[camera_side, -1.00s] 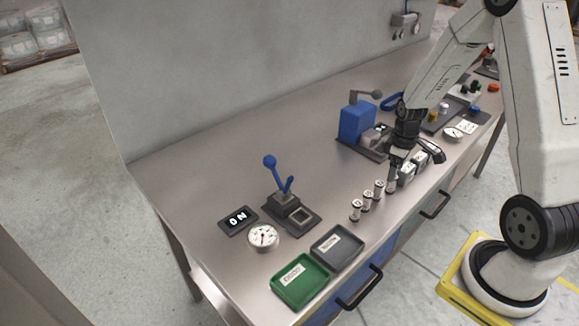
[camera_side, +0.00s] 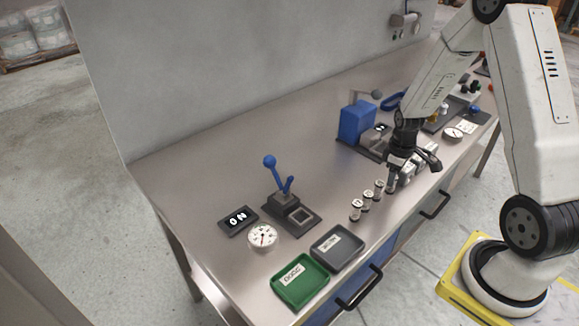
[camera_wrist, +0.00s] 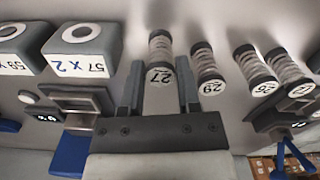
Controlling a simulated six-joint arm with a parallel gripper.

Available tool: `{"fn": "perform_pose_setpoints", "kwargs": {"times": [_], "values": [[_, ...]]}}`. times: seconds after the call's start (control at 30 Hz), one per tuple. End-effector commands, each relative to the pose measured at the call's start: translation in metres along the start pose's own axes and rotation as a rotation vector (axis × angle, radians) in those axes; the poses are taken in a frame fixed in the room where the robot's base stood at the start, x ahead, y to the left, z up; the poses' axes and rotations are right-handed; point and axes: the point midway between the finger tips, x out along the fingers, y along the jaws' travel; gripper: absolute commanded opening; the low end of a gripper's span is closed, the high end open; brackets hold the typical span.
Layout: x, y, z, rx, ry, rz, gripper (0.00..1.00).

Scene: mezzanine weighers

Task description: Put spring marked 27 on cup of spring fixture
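The spring marked 27 (camera_wrist: 160,48) stands in the wrist view between the two fingers of my gripper (camera_wrist: 160,82), with a small gap visible on each side. My gripper is open. In the side view my gripper (camera_side: 392,175) is low at the right end of the spring row, and its fingers partly hide the spring there. What I take to be the spring fixture (camera_side: 287,204) has a blue lever and a dark base with a square seat (camera_side: 301,215). It stands left of the springs, beside a display (camera_side: 239,219) reading 0 N. Nothing shows in the seat.
The spring marked 29 (camera_wrist: 205,63) stands close beside 27, with other springs (camera_wrist: 252,66) beyond it. Grey blocks (camera_wrist: 82,42) stand on the other side. A blue device (camera_side: 357,121) stands behind. Green (camera_side: 281,292) and grey (camera_side: 318,250) trays and a dial (camera_side: 262,236) are at the front.

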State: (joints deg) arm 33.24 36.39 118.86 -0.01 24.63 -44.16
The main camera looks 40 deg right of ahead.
Motion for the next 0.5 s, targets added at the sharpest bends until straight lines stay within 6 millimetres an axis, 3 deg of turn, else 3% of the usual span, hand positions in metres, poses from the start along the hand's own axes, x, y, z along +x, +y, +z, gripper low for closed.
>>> {"fn": "perform_pose_setpoints", "kwargs": {"times": [0.03, 0.1, 0.5], "values": [[-0.0001, 0.0000, 0.0000, 0.000, 0.000, 0.000, 0.23], [-0.0001, 0.0000, 0.0000, 0.000, 0.000, 0.000, 0.01], [-0.0014, 0.0001, -0.0001, 0.000, 0.000, 0.000, 0.00]]}}
